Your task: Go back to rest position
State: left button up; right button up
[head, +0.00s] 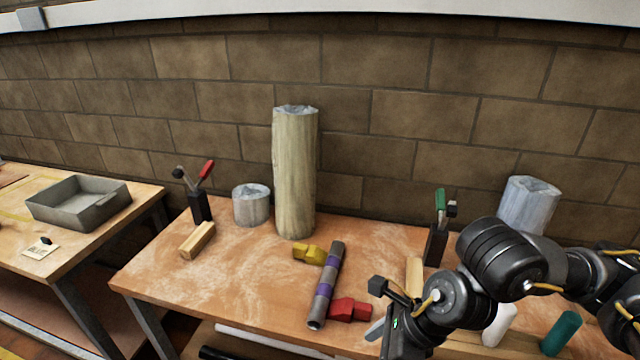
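My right arm comes in from the right edge and reaches over the right part of the wooden table (220,290). My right gripper (385,325) is low in the picture, right of a red block-like part (349,309). Its fingers are mostly hidden by the wrist, so I cannot tell whether they are open or hold anything. My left gripper is not in view. A dark grey pipe with purple bands (327,283) lies on the table left of my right gripper. A yellow part (308,254) touches or lies close beside the pipe's upper left side.
A tall rough column (295,180) and a short grey cylinder (251,206) stand at the back. Red-handled (199,205) and green-handled (437,240) clamps stand on the table. A grey cylinder (527,205) stands behind my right arm. A grey tray (80,205) sits on the left table.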

jog(key=a+r+m+t+y, duration=0.45)
jog(key=a+m+y, duration=0.25)
jog(key=a+m, duration=0.6)
jog(key=w+d+f+m+t+h, duration=0.1)
jog(key=d+f+m+t+h, duration=0.1)
jog(key=d+f+m+h, duration=0.65)
jog(key=w+d+f+m+t+y, duration=0.1)
jog(key=w+d+m+t+y, duration=0.3)
jog(key=m, duration=0.9)
jog(key=s+d+f+m+g+h, duration=0.8)
jog(key=s+d+f+m, duration=0.7)
jog(key=s, duration=0.5)
notch_tip(320, 180, down, 27)
jog(key=d+n+g, duration=0.1)
jog(key=n+g, duration=0.1)
jog(key=s+d+f, duration=0.3)
jog(key=s+f, duration=1.2)
jog(key=s, duration=0.2)
jog(key=shift+g, duration=0.35)
